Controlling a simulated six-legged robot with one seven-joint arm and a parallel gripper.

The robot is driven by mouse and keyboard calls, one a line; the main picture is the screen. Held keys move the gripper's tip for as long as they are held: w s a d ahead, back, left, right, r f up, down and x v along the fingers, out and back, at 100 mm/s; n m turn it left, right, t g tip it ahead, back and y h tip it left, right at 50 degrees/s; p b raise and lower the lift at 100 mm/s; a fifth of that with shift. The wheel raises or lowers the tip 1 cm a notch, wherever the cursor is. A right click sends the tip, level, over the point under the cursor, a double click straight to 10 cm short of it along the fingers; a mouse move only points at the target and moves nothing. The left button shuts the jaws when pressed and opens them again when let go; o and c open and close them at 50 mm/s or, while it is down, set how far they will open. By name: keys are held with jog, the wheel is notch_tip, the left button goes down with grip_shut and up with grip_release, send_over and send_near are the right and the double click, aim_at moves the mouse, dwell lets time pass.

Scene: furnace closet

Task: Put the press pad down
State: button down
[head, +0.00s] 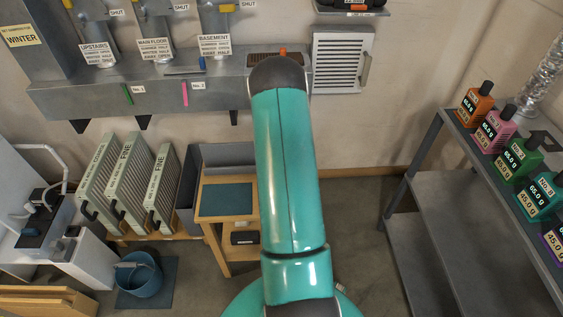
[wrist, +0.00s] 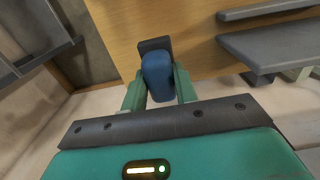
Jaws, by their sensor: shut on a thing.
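In the wrist view my gripper (wrist: 159,88) is shut on the press pad (wrist: 156,70), with one green finger on each side. The pad shows a rounded blue body and a dark, squarish part at its far end. A tan wooden surface lies behind the pad in that view; I cannot tell whether they touch. In the head view my teal arm reaches up the middle, and the gripper and pad are hidden.
A small wooden stand (head: 211,226) with a teal mat (head: 226,200) is left of my arm. Filters (head: 128,183) and a blue bucket (head: 139,279) are further left. A metal shelf (head: 465,200) with several coloured bottles is at the right. A louvred vent (head: 338,62) is on the wall.

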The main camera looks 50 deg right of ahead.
jog(key=f, duration=0.4)
jog(key=shift+s+d+f, duration=0.1)
jog(key=shift+s+f, duration=0.05)
jog(key=shift+s, duration=0.05)
jog(key=shift+f, duration=1.9)
jog(key=shift+w+f, duration=0.1)
jog(key=shift+f, duration=0.1)
jog(key=c, duration=1.1)
grip_release()
